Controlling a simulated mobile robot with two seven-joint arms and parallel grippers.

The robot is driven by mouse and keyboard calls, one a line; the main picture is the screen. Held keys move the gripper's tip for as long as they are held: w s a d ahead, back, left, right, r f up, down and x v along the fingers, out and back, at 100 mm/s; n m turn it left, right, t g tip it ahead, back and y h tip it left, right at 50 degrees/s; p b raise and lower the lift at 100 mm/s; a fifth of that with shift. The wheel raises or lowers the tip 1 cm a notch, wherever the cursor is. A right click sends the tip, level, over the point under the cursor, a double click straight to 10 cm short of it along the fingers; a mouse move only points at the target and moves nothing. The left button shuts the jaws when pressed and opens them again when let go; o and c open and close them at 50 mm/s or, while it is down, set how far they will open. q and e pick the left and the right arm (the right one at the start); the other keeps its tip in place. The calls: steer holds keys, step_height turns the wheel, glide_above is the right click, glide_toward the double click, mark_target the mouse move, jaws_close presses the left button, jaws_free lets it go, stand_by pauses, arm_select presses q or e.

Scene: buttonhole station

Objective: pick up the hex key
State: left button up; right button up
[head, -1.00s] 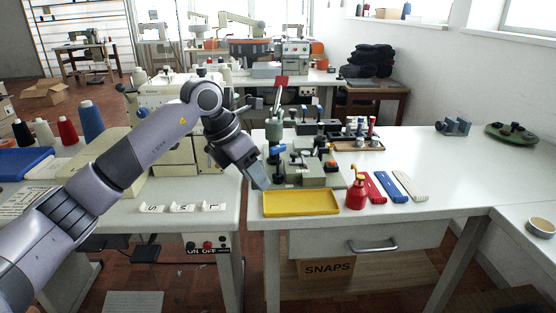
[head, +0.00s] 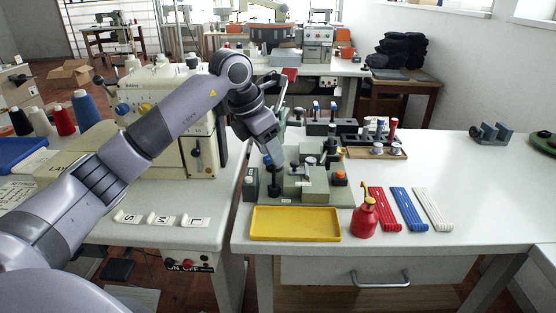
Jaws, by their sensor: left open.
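I cannot make out the hex key for sure in the head view; it may be too small or hidden behind my gripper. My left gripper (head: 277,158) points down over the left part of the grey-green machine fixture (head: 312,180) on the white table. It is open, and I see nothing held in it. The gap between its fingers is hard to see. My right gripper is out of view.
A yellow tray (head: 295,223) lies in front of the fixture. A red oil can (head: 364,218) stands to its right, beside red (head: 384,209), blue (head: 408,209) and white (head: 433,209) strips.

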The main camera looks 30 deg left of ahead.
mark_target(274, 174)
arm_select(q)
steer(key=x, duration=0.6)
steer(key=shift+w+a, duration=0.2)
steer(key=shift+a, duration=0.1)
steer(key=shift+r, duration=0.1)
jaws_close()
